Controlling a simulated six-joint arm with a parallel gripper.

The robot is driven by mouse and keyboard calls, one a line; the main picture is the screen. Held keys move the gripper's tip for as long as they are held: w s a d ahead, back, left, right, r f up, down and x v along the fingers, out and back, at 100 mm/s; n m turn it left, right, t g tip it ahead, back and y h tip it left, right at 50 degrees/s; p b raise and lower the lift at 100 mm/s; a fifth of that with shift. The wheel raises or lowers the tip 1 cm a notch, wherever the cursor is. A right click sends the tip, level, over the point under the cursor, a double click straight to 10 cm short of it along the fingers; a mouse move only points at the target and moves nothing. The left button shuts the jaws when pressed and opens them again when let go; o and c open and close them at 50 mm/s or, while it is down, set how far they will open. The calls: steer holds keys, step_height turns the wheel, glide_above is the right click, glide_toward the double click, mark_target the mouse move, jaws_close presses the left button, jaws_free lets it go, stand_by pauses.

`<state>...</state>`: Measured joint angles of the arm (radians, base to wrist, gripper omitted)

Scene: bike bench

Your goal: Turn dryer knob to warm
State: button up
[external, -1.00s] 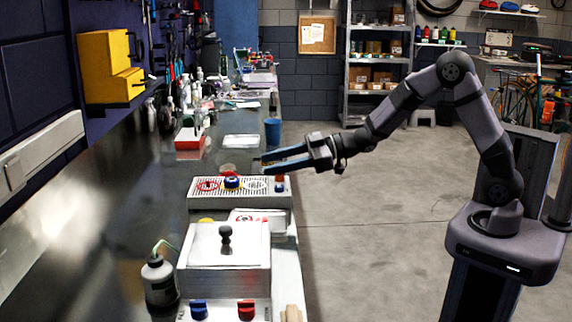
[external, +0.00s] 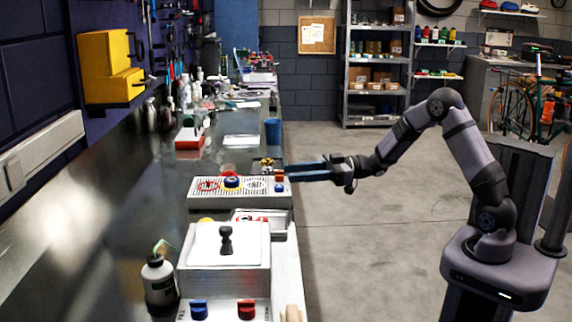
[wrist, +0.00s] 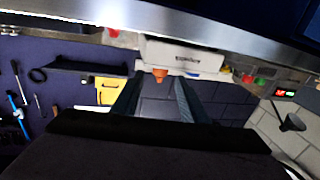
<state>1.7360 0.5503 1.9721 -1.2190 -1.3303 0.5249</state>
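A low pale box with a perforated top (external: 211,193), which looks like the dryer, sits at the bench's right edge. My gripper (external: 288,173) is open and empty, just right of the orange knob; contact cannot be told.
A lidded metal box (external: 205,248) with blue and red knobs at its front stands nearer on the bench. A bottle (external: 160,283) stands left of it. A blue cup (external: 273,131) is farther back. The floor right of the bench is clear.

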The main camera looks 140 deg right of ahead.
mark_target(280, 174)
steer(key=shift+p+x, duration=0.35)
steer(key=shift+x, duration=2.25)
jaws_close()
